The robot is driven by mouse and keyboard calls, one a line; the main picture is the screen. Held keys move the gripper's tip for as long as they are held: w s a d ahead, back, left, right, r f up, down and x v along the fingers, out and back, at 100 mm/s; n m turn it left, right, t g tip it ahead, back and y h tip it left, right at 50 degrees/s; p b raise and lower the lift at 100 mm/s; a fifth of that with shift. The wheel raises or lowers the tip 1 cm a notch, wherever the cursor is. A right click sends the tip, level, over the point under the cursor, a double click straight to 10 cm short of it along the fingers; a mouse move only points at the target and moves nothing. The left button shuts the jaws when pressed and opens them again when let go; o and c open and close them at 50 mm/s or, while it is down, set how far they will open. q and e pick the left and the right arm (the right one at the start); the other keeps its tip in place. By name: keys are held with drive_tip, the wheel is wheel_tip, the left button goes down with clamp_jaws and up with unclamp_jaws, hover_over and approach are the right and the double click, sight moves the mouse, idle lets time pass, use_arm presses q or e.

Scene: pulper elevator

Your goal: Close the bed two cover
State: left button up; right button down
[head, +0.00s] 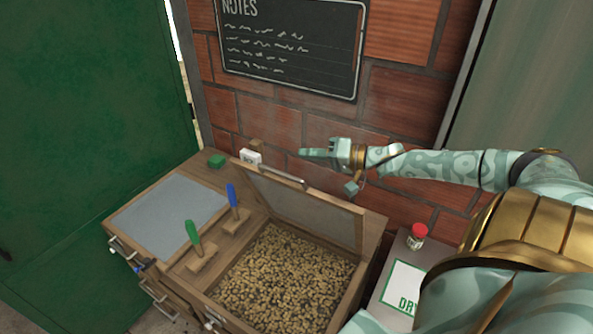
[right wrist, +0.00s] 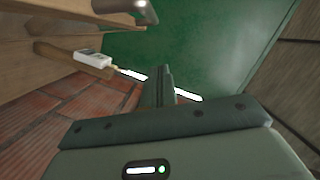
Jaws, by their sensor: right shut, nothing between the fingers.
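The open bed cover (head: 315,215), a wooden frame with a grey mesh panel, stands raised at the back of the right-hand bed (head: 280,285). That bed is filled with tan beans. A metal bar handle (head: 283,176) is on the cover's top edge and seems to show in the right wrist view (right wrist: 125,6). My right gripper (head: 303,152) is shut and empty, reaching in from the right behind and above the cover's top edge. Its shut fingers also show in the right wrist view (right wrist: 160,85), apart from the handle. My left gripper is not in view.
The left-hand bed has a flat mesh cover (head: 170,213) lying shut. Levers with green (head: 193,232) and blue (head: 232,195) handles stand between the beds. A brick wall (head: 285,125) is close behind. A red-lidded jar (head: 417,236) stands at right; a green door (head: 90,130) is left.

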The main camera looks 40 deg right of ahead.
drive_tip(key=a, duration=0.1)
drive_tip(key=a+f, duration=0.1)
drive_tip(key=a+p, duration=0.1)
drive_tip(key=shift+w+a+f, duration=0.25)
drive_tip(key=shift+w, duration=0.15)
drive_tip(key=shift+s+a+f, duration=0.15)
drive_tip(key=shift+a+f, duration=0.2)
drive_tip(key=shift+a, duration=0.05)
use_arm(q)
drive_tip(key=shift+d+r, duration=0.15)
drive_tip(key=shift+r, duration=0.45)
use_arm(e)
drive_tip(key=shift+f, duration=0.1)
